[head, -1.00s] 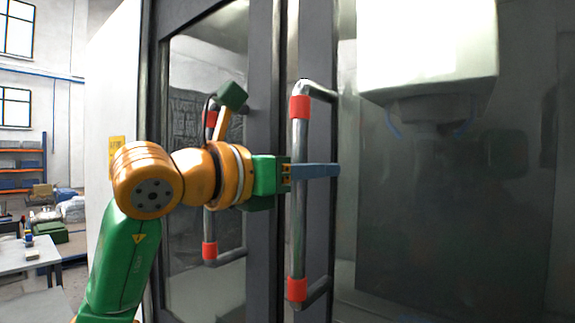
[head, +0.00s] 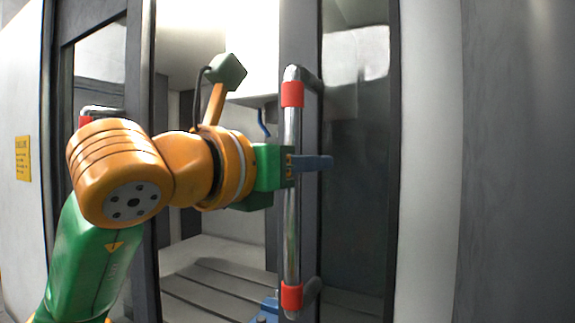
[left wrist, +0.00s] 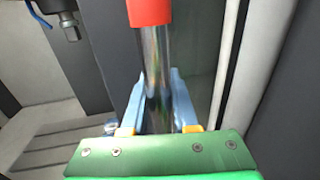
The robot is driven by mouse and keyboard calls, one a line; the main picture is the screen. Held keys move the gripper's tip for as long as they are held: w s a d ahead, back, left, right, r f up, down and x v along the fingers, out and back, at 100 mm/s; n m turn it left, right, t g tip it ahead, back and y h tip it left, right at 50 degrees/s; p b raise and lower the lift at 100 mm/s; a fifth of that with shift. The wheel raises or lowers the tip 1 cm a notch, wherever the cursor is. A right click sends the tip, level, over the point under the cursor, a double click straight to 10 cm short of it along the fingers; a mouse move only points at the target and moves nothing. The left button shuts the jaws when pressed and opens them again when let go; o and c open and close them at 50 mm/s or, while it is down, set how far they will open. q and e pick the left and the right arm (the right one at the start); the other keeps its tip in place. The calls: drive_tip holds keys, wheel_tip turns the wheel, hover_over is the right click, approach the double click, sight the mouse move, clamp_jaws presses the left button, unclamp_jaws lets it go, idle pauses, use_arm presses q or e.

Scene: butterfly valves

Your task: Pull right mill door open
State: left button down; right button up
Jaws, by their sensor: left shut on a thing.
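The right mill door (head: 360,200) is a dark-framed sliding door with a window. Its handle (head: 291,225) is an upright chrome bar with red collars near both ends. My left gripper (head: 312,163) is shut on this handle at about mid-height, with its blue fingers around the bar. In the left wrist view the handle (left wrist: 157,65) runs up between the two fingers (left wrist: 158,100). A wide gap stands between the right door and the left door (head: 97,60) and shows the mill's inside. My right gripper is not in view.
The left door's handle (head: 100,110) shows partly behind my left arm. Inside the mill are a slotted bed (head: 205,290) and a blue item (head: 266,311) low near the opening. A pale side wall (head: 430,170) stands right of the right door.

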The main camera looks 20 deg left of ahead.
use_arm(q)
drive_tip(key=shift+s+d+r, duration=0.15)
drive_tip(key=shift+d+r, duration=0.15)
drive_tip(key=shift+d, duration=0.45)
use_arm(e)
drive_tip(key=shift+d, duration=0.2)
use_arm(q)
drive_tip(key=c, duration=0.9)
unclamp_jaws()
drive_tip(key=shift+o, duration=1.1)
drive_tip(key=shift+d, duration=0.15)
drive_tip(key=shift+d+f, duration=0.15)
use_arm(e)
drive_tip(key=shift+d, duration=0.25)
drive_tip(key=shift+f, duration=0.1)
use_arm(q)
drive_tip(key=b+v, duration=0.3)
drive_tip(key=v, duration=0.4)
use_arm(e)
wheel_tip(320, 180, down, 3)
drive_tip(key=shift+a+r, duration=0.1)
